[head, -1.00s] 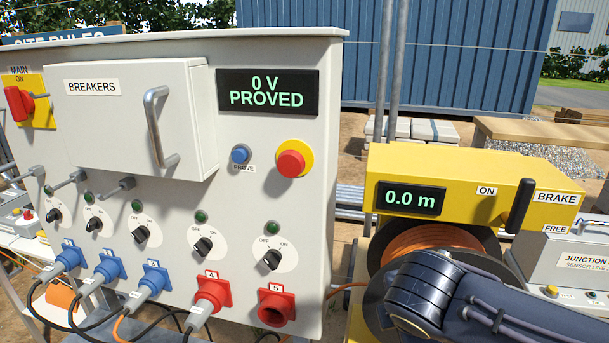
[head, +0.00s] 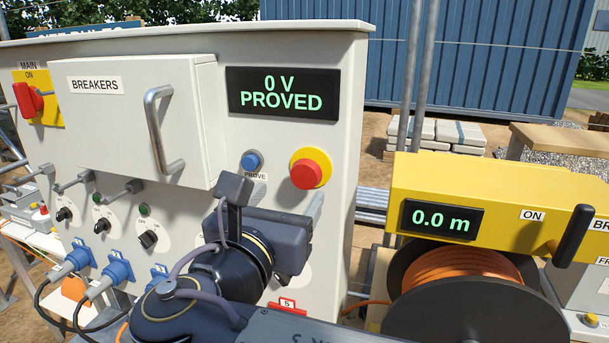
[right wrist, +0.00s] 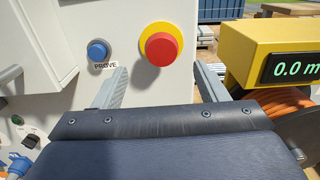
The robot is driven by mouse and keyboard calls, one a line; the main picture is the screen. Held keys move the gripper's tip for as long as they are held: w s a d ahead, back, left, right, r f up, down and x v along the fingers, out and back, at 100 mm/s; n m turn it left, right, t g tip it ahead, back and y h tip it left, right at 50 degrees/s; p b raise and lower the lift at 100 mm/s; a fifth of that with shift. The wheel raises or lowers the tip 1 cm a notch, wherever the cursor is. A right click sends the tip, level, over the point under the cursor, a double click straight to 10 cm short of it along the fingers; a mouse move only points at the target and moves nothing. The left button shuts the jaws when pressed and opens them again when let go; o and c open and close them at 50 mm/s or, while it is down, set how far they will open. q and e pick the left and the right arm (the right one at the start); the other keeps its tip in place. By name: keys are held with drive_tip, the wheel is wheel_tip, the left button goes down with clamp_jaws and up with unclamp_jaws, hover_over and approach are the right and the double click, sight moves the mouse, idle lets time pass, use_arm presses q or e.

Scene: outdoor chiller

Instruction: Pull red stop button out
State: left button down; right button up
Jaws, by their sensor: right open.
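The red stop button (head: 306,173) sits on a yellow round backing on the pale panel, below the "0 V PROVED" display. In the right wrist view, the button (right wrist: 161,47) shows ahead, between the two finger directions. My right gripper (head: 288,194) is in front of the panel, just below the button. In the right wrist view, its grey fingers (right wrist: 160,68) are spread apart with nothing between them. They appear short of the button, without visible contact. My left gripper is not in view.
A blue PROVE button (head: 252,161) is left of the stop button. The breaker box (head: 130,120) with its handle (head: 162,130) juts out on the left. A yellow cable reel unit (head: 500,190) stands close on the right. Plugs and cables hang below.

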sight(304, 177)
drive_tip(key=p+x, duration=0.1)
drive_tip(key=x, duration=0.6)
drive_tip(key=shift+f, duration=0.1)
drive_tip(key=shift+d, duration=0.1)
